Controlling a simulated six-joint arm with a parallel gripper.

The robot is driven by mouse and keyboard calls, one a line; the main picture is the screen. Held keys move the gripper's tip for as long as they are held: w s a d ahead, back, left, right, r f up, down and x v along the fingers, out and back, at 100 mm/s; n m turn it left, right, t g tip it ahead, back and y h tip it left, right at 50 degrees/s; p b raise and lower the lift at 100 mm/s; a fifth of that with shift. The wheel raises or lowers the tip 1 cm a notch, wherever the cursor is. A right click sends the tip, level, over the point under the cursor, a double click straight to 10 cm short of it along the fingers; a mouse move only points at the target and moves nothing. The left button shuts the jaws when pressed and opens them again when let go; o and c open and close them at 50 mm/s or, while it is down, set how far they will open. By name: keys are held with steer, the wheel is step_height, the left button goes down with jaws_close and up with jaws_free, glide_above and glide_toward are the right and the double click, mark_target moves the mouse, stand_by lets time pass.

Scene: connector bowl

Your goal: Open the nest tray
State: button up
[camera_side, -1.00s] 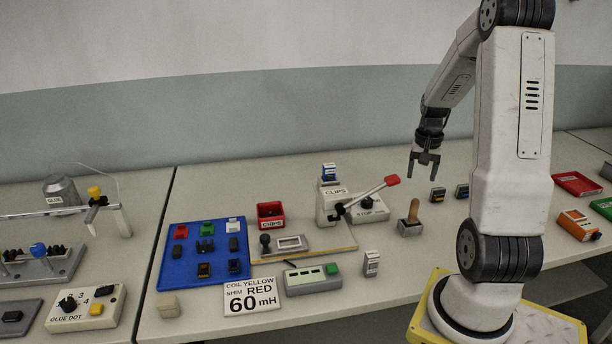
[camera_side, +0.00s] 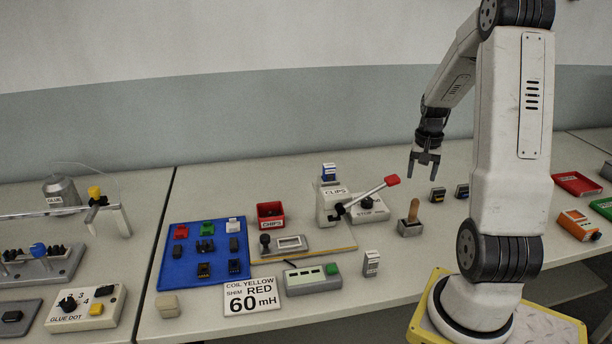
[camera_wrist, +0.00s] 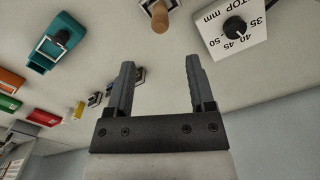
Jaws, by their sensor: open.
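A grey tray-like plate (camera_side: 310,245) with a white framed window (camera_side: 290,242) and a black knob (camera_side: 265,240) lies on a tan board below the lever press (camera_side: 330,205) labelled CLIPS. A teal device (camera_wrist: 42,60) with a pale square frame shows at the upper left of the wrist view; I cannot pick it out in the side view. I cannot tell for certain which of these is the nest tray. My gripper (camera_side: 422,172) hangs above the table, right of the lever's red tip, pointing down. In the wrist view my gripper (camera_wrist: 160,62) is open and empty.
A wooden-handled stamp (camera_side: 411,218) stands below my gripper, with the STOP dial block (camera_side: 370,212) left of it. The press's red-tipped lever (camera_side: 375,192) sticks up close by. A blue parts tray (camera_side: 180,265), red CHIPS bin (camera_side: 270,210) and order card (camera_side: 252,298) lie further left.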

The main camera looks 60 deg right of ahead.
steer(key=shift+o, duration=0.5)
steer(key=shift+r, duration=0.5)
step_height(320, 180, up, 4)
steer(key=w, duration=0.1)
steer(key=m, duration=0.4)
glide_above(265, 236)
step_height(265, 236, down, 10)
steer(key=shift+a+f, duration=0.1)
steer(key=shift+f, duration=0.45)
steer(key=shift+f, duration=0.2)
